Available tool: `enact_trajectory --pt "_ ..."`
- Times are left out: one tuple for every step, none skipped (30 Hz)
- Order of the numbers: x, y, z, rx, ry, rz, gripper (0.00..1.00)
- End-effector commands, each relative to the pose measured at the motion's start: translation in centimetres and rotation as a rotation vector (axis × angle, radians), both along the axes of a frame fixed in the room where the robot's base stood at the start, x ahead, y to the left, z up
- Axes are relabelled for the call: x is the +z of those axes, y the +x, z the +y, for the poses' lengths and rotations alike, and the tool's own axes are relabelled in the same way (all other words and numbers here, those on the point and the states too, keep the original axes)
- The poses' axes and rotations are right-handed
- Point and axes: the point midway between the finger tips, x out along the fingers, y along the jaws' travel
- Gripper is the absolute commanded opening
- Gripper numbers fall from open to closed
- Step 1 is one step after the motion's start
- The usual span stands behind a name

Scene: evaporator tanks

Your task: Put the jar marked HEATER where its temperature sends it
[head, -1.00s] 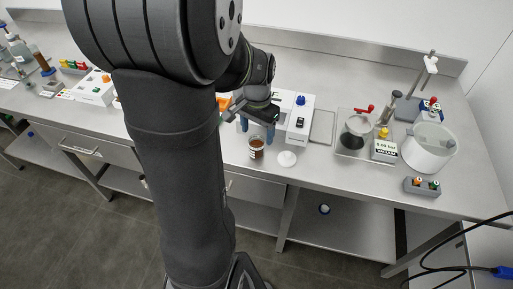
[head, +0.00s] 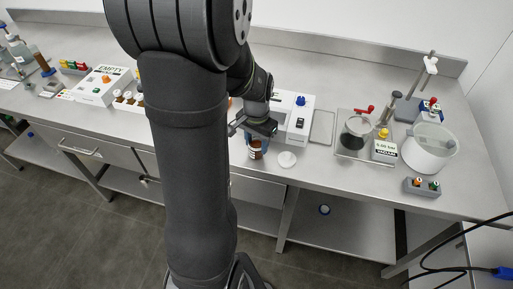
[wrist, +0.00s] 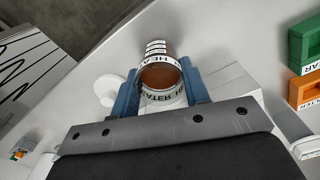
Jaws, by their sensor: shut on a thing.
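The jar marked HEATER (wrist: 162,76) shows in the wrist view as an open glass with brown contents and a white lettered band. It also shows in the head view (head: 255,153), near the bench's front edge. My gripper (wrist: 160,88) is shut on it, with one blue finger on each side. In the head view my gripper (head: 256,143) is at the jar's upper part; I cannot tell whether the jar's base touches the bench. A white round lid (head: 287,159) lies right of the jar; a white disc (wrist: 108,88) shows beside it in the wrist view.
A white device with a blue knob (head: 301,101) stands behind the jar. Right are a metal tray (head: 322,127), a pot (head: 353,133) with a red handle, a display box (head: 384,151) and a clear vessel (head: 429,150). Left is a box marked EMPTY (head: 103,86), beside several small jars (head: 128,99).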

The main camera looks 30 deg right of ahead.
Motion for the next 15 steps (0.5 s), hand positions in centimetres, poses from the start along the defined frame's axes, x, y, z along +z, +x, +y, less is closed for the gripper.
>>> enact_trajectory --pt "0.0 0.0 0.0 0.0 -0.001 0.0 0.1" --pt "0.0 0.0 0.0 0.0 -0.001 0.0 0.1" --pt "0.0 0.0 0.0 0.0 -0.001 0.0 0.1" --pt "0.1 0.0 0.0 0.0 -0.001 0.0 0.1" --pt "0.1 0.0 0.0 0.0 -0.001 0.0 0.1" --pt "0.2 0.0 0.0 0.0 -0.001 -0.002 0.1" --pt "0.4 0.0 0.0 0.0 -0.001 -0.002 0.1" --pt "0.5 0.1 -0.1 0.0 -0.002 -0.002 0.1" --pt "0.8 0.1 -0.1 0.0 -0.002 -0.002 0.1" --pt "1.1 0.1 -0.1 0.0 -0.003 -0.004 0.1" --pt "1.4 0.1 -0.1 0.0 -0.003 -0.004 0.1" --pt "1.8 0.1 -0.1 0.0 -0.004 -0.004 0.1" --pt "2.2 0.1 -0.1 0.0 -0.004 -0.004 0.1" --pt "2.7 0.1 -0.1 0.0 -0.004 -0.004 0.1" --pt "3.4 0.1 -0.1 0.0 -0.005 -0.006 0.1"
